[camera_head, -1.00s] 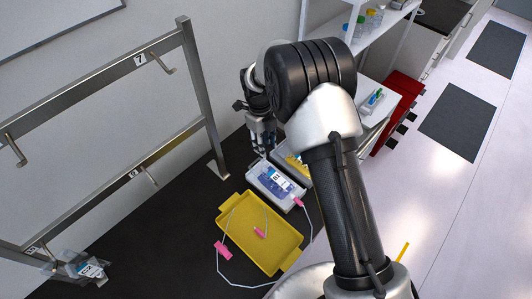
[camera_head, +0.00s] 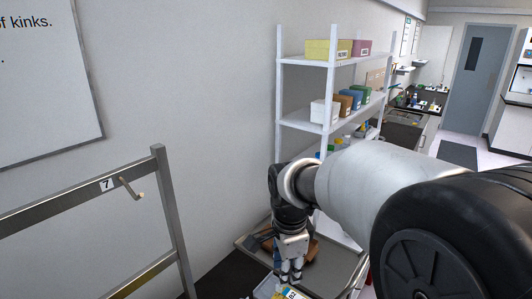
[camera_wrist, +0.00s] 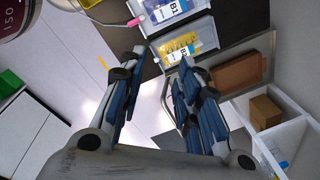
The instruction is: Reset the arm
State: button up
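My arm reaches in from the right in the head view, with my gripper (camera_head: 290,277) hanging low in front of the shelf. In the wrist view my gripper (camera_wrist: 157,63) has its two blue-padded fingers spread apart with nothing between them. Beyond the fingertips there is a white bin with a blue bag labelled B1 (camera_wrist: 167,9). Beside it is a bin with yellow contents (camera_wrist: 182,47). Both bins are apart from the fingers.
A metal rack with a hook labelled 7 (camera_head: 131,188) stands at the left. A white shelf (camera_head: 300,62) with coloured boxes stands behind my gripper. A grey tray (camera_head: 330,283) holding a brown item lies beside my gripper. Open floor shows in the wrist view (camera_wrist: 85,70).

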jog(key=s+d+f+n+t+b, duration=0.1)
jog(key=s+d+f+n+b, duration=0.1)
jog(key=s+n, duration=0.3)
jog(key=s+d+f+n+t+b, duration=0.1)
jog(key=s+d+n+b, duration=0.3)
jog(key=s, duration=0.6)
jog(key=s+d+f+n+t+b, duration=0.1)
jog(key=s+d+f+n+b, duration=0.1)
jog(key=s+n, duration=0.4)
jog(key=s+d+b, duration=0.1)
jog(key=b, duration=0.1)
jog(key=shift+s+d+f+b, duration=0.2)
jog(key=shift+s+f+b, duration=0.05)
jog(key=shift+f+b, duration=0.1)
